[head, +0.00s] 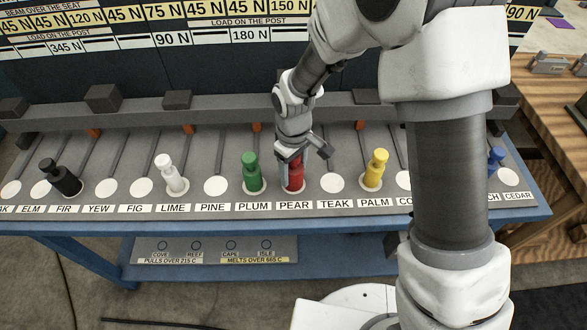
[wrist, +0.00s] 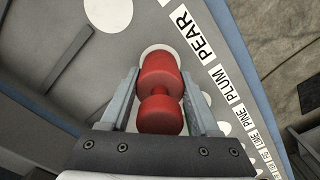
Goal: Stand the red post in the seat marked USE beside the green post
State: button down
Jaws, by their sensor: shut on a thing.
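The red post (head: 294,176) is upright at the seat labelled PEAR, between the PLUM and TEAK seats. My gripper (head: 291,154) is shut on it from above. In the wrist view, the red post (wrist: 160,85) sits between both fingers, with the white PEAR disc (wrist: 152,50) partly showing behind it. I cannot tell whether its foot is fully seated. The green post (head: 252,172) stands upright in the PLUM seat (head: 254,190), just left of the red post. I can read no seat label saying USE.
A yellow post (head: 376,169) stands at PALM, a white post (head: 172,174) at LIME and a black post (head: 62,179) at FIR. A blue post (head: 495,160) is at the right. The TEAK (head: 332,183) and PINE (head: 216,187) seats are empty. A grey rail (head: 225,112) runs behind.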

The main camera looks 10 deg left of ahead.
jog(key=shift+f, duration=0.15)
jog(key=shift+c, duration=0.6)
grip_release()
